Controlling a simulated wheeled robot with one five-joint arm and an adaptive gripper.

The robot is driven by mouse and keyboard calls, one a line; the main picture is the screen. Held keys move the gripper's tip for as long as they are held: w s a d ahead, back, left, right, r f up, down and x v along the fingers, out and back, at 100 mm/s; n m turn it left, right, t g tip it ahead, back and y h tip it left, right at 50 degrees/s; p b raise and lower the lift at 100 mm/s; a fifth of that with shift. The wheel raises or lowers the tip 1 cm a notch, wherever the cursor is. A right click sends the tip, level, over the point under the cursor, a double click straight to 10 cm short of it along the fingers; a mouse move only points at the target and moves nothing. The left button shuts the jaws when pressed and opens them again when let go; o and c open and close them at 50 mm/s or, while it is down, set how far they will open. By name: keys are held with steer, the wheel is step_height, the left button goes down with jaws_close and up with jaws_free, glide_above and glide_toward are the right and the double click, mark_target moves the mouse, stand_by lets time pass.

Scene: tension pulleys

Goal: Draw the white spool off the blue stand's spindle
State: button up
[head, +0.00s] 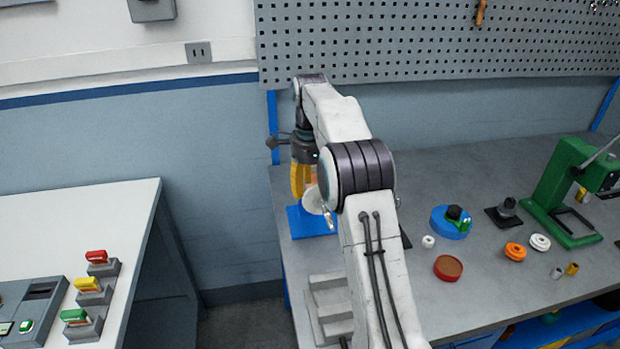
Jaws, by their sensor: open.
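The blue stand (304,226) is on the left end of the grey workbench, its base partly hidden by my arm. A white round part (311,206), which looks like the white spool, shows above the base at the arm's edge. The spindle and the spool's right side are hidden. My gripper (301,190) points down at the stand with its yellow fingers open. They are beside or just above the white part in this view. I cannot tell whether they touch it.
A grey stepped block (330,308) sits in front of the stand. To the right are a blue round fixture (447,224), an orange pulley (515,252), a white pulley (540,242), a brown-red disc (448,267) and a green press (560,190). The pegboard wall (430,40) stands behind.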

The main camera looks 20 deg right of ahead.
steer(key=shift+f, duration=1)
jaws_close()
